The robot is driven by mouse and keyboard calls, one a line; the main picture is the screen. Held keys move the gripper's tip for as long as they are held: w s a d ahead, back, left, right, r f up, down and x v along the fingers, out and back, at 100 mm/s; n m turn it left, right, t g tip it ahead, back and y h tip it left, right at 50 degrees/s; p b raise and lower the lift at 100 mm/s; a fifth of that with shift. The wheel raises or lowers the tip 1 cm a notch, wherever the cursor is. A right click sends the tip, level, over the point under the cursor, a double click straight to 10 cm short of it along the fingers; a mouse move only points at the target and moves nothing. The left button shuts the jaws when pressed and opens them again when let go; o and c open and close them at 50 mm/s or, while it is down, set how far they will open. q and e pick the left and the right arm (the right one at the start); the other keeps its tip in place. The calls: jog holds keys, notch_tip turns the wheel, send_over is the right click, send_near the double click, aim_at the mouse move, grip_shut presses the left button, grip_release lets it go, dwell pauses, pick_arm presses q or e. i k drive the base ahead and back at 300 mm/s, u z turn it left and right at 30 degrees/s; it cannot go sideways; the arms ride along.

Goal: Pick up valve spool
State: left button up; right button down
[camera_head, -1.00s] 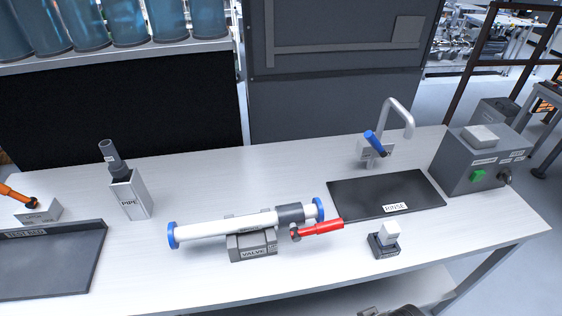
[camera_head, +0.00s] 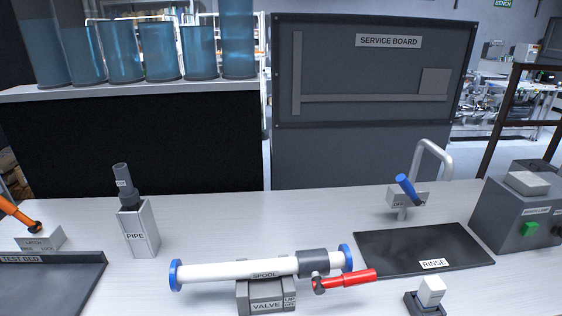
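The valve spool (camera_head: 240,271) is a white tube with blue end caps and a "SPOOL" label. It lies roughly level across the grey valve block (camera_head: 262,294), which is labelled "VALVE" and "UP". A dark grey collar (camera_head: 314,262) sits near the spool's right end, with a red-handled lever (camera_head: 347,280) projecting to the right from it. Neither of my grippers shows in the head view.
The grey pipe holder (camera_head: 140,230) stands at the left. A dark test bed tray (camera_head: 50,285) and orange latch lever (camera_head: 20,215) lie farther left. The black rinse mat (camera_head: 415,250), a tap with blue handle (camera_head: 407,188) and a grey control box (camera_head: 515,215) are right.

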aim_at(265, 286)
jog(key=z, duration=0.05)
jog(key=k, duration=1.1)
jog(key=u, duration=0.9)
jog(key=i, duration=1.2)
jog(key=z, duration=0.9)
